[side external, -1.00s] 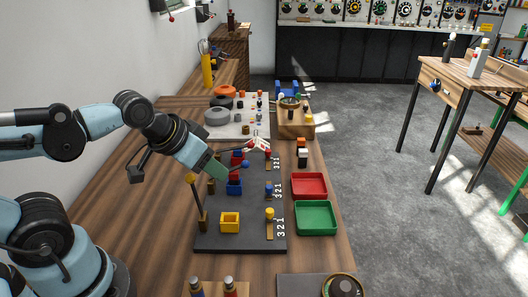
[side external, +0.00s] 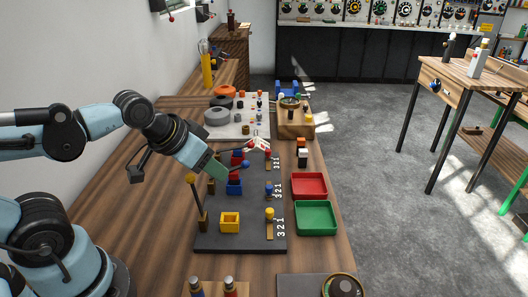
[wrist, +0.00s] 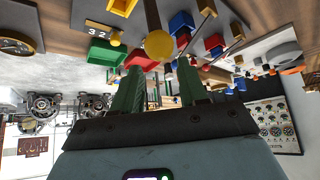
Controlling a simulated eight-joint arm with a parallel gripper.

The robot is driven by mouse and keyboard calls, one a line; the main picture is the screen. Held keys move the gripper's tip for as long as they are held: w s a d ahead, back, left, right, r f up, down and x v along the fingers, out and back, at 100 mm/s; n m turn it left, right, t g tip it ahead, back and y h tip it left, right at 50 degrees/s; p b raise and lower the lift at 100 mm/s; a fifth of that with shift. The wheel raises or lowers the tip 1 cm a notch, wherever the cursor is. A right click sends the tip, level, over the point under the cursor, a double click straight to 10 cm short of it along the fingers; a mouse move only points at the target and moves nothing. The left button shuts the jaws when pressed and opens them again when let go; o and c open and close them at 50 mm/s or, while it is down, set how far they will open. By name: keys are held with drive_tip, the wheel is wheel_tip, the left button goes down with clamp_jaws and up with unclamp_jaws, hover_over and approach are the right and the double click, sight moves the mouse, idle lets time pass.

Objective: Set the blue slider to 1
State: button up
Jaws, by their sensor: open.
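The blue slider (side external: 269,189) is a small blue knob on a short track at the right side of the dark board (side external: 245,240), beside the digits 3, 2, 1. Its exact setting is too small to read. My gripper (side external: 224,170) hangs over the board, left of the blue slider and apart from it. In the wrist view my gripper's two green fingers (wrist: 162,78) stand apart with nothing between them. The blue slider cannot be made out surely in the wrist view.
A yellow slider (side external: 269,213) and a red slider (side external: 268,153) flank the blue one. A tall yellow-ball lever (side external: 190,178) rises left; its ball (wrist: 159,45) looms before my fingers in the wrist view. Red (side external: 309,197) and green (side external: 316,232) trays lie right of the board.

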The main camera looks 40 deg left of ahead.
drive_tip(key=shift+o, duration=0.3)
drive_tip(key=r+n+g, duration=0.1)
drive_tip(key=n+g, duration=0.6)
drive_tip(key=n, duration=0.2)
hover_over(269, 186)
wheel_tip(269, 186, down, 12)
drive_tip(key=shift+r, duration=0.2)
clamp_jaws()
